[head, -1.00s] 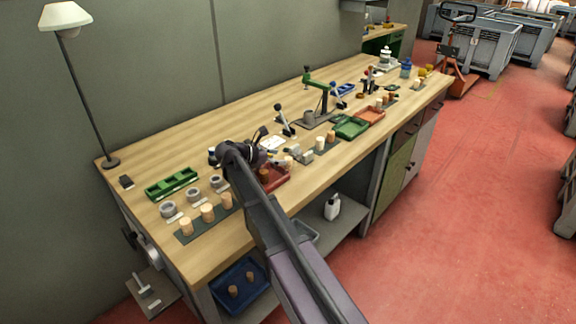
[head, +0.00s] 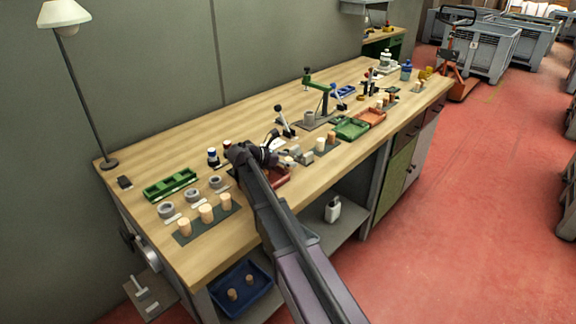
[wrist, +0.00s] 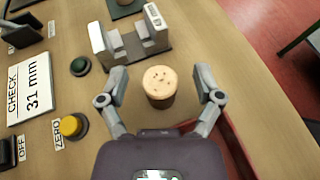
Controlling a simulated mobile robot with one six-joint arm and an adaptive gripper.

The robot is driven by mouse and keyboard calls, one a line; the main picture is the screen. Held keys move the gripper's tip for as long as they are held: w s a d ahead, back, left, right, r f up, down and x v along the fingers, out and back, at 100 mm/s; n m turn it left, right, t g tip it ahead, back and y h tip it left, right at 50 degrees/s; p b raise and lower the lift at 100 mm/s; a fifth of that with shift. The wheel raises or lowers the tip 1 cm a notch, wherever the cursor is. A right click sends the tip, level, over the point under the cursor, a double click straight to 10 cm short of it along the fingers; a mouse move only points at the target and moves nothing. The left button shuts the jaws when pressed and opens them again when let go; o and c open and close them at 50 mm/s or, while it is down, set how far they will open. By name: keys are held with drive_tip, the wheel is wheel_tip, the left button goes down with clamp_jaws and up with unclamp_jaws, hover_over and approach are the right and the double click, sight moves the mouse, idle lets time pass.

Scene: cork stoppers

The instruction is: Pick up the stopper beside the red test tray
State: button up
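A cork stopper (wrist: 160,82) stands upright on the bench in the wrist view, its pale speckled top facing me. My gripper (wrist: 160,88) is open, with one finger on each side of the stopper and a gap between each finger and the cork. The red test tray (wrist: 236,150) lies just below and right of the stopper, partly hidden by my gripper. In the head view the red tray (head: 281,177) shows beside my gripper (head: 268,158). My arm hides much of the tray there, and I cannot make out this stopper or the fingertips clearly.
A grey metal gauge fixture (wrist: 130,42) stands just beyond the stopper. A green button (wrist: 80,66), a yellow button (wrist: 72,126) and a "CHECK 31 mm" card (wrist: 29,88) lie left. Several corks stand on a dark mat (head: 187,237) at the near end.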

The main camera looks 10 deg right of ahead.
sight(288, 159)
drive_tip(key=c, duration=0.8)
drive_tip(key=shift+a+r, duration=0.1)
drive_tip(key=shift+r, duration=0.1)
wheel_tip(288, 159, up, 4)
drive_tip(key=p, duration=0.4)
drive_tip(key=shift+f, duration=0.15)
drive_tip(key=shift+o, duration=0.2)
drive_tip(key=s+d+p, duration=0.1)
drive_tip(key=s+d, duration=0.1)
drive_tip(key=s, duration=1.4)
drive_tip(key=shift+d+r, duration=0.4)
drive_tip(key=shift+r, duration=0.05)
drive_tip(key=shift+w, duration=0.1)
